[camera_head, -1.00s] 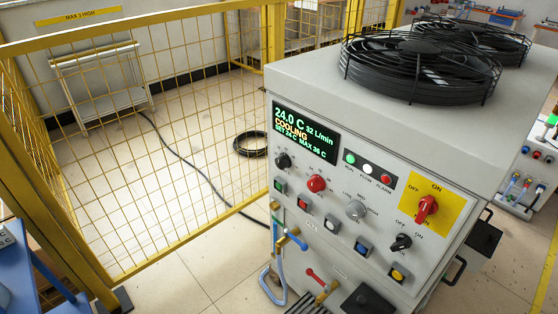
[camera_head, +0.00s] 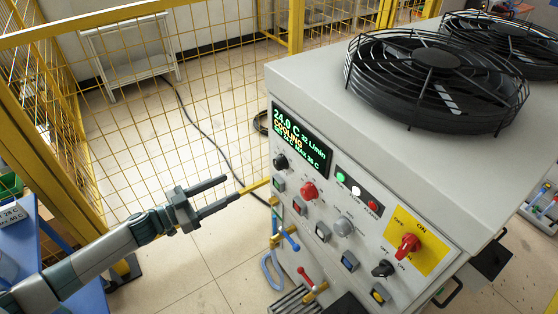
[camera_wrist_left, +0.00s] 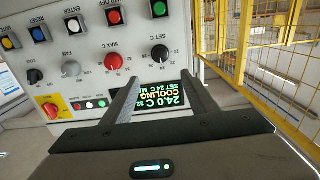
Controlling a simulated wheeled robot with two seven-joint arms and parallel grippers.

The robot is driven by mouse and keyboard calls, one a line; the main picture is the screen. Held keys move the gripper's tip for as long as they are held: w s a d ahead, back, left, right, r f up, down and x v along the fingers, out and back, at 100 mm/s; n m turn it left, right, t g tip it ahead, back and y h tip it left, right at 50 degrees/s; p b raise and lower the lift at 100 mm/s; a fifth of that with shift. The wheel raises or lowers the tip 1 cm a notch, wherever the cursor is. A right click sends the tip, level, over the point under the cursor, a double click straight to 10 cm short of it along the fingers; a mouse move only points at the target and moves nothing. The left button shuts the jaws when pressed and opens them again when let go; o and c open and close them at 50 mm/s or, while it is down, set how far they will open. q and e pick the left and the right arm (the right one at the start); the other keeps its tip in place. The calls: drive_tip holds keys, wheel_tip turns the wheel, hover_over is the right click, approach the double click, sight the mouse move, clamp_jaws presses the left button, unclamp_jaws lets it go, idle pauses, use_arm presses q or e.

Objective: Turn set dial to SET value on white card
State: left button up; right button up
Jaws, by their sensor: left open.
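The black set dial (camera_head: 281,161) is at the upper left of the chiller's front panel, below the display (camera_head: 302,140). It also shows in the upside-down left wrist view (camera_wrist_left: 159,53), under the label SET C. The display reads 24.0 C, COOLING, SET 24 C. My left gripper (camera_head: 232,189) is open and empty, left of the panel and apart from the dial. Its fingers (camera_wrist_left: 160,88) straddle the display in the wrist view. My right gripper is not in view.
A red MAX dial (camera_head: 308,191), a grey fan dial (camera_head: 342,227) and a red switch on yellow (camera_head: 407,246) share the panel. Hose fittings (camera_head: 290,238) stick out below. A yellow mesh fence (camera_head: 150,110) stands behind.

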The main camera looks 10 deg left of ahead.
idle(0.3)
use_arm(q)
drive_tip(key=p, duration=0.4)
approach(276, 164)
drive_tip(key=x, duration=0.9)
drive_tip(key=shift+d, duration=0.1)
drive_tip(key=shift+w, duration=0.1)
drive_tip(key=shift+c, duration=0.3)
drive_tip(key=c, duration=0.8)
